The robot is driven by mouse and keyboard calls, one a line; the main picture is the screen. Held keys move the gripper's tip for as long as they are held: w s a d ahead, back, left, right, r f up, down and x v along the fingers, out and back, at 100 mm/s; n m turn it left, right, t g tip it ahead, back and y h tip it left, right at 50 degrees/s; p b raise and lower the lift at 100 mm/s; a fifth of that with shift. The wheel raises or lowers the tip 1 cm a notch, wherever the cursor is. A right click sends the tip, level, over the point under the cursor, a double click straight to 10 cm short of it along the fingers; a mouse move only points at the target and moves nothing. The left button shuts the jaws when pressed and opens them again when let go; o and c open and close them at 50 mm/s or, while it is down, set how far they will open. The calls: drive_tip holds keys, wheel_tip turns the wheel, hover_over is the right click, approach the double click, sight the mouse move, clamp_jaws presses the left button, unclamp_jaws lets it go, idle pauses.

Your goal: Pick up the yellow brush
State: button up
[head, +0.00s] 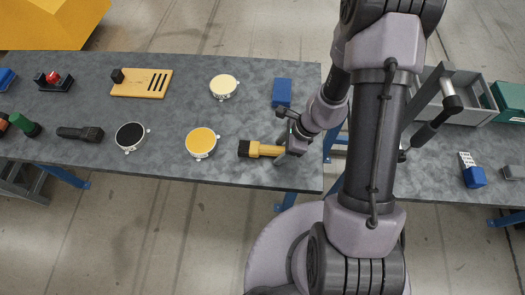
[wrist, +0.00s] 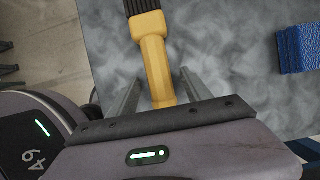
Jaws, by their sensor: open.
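The yellow brush (head: 262,149) lies near the right end of the grey table, its dark bristles pointing left in the head view. In the wrist view its yellow handle (wrist: 156,62) runs down between my two fingers, with the black bristles at the top edge. My gripper (wrist: 160,88) is open, one finger on each side of the handle, with a visible gap on both sides.
A blue block (head: 282,92) lies just behind the brush; it also shows in the wrist view (wrist: 298,50). A round yellow-topped piece (head: 201,142) and a round cream-topped piece (head: 223,87) are to the left. The table's front edge is close to the brush.

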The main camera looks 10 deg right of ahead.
sight(275, 149)
clamp_jaws()
drive_tip(key=shift+r, duration=0.1)
drive_tip(key=shift+r, duration=0.25)
wheel_tip(275, 149, up, 4)
drive_tip(key=p, duration=0.2)
drive_tip(key=shift+f+p, duration=0.15)
drive_tip(key=shift+p, duration=0.2)
drive_tip(key=s+d+p, duration=0.1)
drive_tip(key=s+d, duration=1)
drive_tip(key=shift+d+r, duration=0.35)
drive_tip(key=shift+d, duration=0.05)
drive_tip(key=c, duration=0.6)
unclamp_jaws()
drive_tip(key=shift+c, duration=0.2)
clamp_jaws()
drive_tip(key=shift+w, duration=0.1)
